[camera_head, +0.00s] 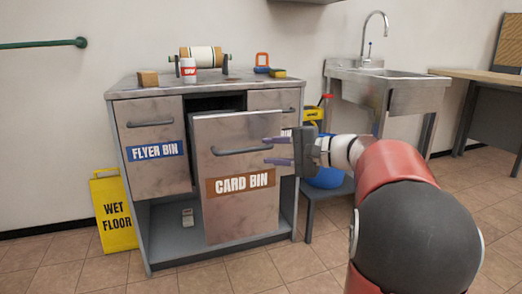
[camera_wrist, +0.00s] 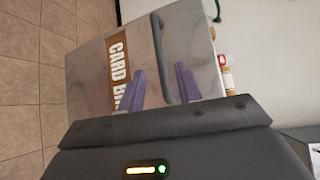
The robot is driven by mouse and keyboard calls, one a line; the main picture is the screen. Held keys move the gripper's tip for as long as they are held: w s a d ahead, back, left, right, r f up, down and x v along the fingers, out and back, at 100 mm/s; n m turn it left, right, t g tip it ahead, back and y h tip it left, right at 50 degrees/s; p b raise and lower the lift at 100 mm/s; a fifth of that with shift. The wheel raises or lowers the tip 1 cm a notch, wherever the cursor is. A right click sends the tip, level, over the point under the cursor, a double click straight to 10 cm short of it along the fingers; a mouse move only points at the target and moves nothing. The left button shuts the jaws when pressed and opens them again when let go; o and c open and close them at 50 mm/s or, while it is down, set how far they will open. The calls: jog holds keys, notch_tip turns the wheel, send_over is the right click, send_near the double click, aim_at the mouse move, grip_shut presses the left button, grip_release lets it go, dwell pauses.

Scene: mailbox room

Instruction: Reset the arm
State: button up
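My gripper (camera_head: 277,151) is open in front of the card bin drawer, near the right end of its handle. The card bin drawer (camera_head: 225,210) is pulled out from the cabinet and has a brown label. Its dark bar handle (camera_head: 241,151) also shows in the wrist view (camera_wrist: 161,55), close beyond the fingers. I cannot tell whether a finger touches the handle. My arm reaches in from the lower right.
The flyer bin drawer (camera_head: 155,125) is shut. A yellow wet floor sign (camera_head: 113,212) stands left of the cabinet. A bottle (camera_head: 188,70) and paper roll (camera_head: 203,55) are on top. A sink (camera_head: 385,85) and table (camera_head: 480,75) are to the right.

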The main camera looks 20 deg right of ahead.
jog(key=s+a+f+n+g+h+p, duration=0.2)
jog(key=s+a+n+g+h+p, duration=0.3)
jog(key=s+a, duration=0.8)
jog(key=s+d+f+n+h+p, duration=0.1)
jog(key=s+f+n+h+p, duration=0.1)
jog(key=s, duration=0.5)
jog(key=s+d+f+n+h+p, duration=0.1)
jog(key=s+f+n+h+p, duration=0.2)
jog(key=s, duration=0.4)
jog(key=shift+s+d+n+g+h+p, duration=0.15)
jog(key=shift+s+n+g+h+p, duration=0.3)
jog(key=shift+h, duration=0.45)
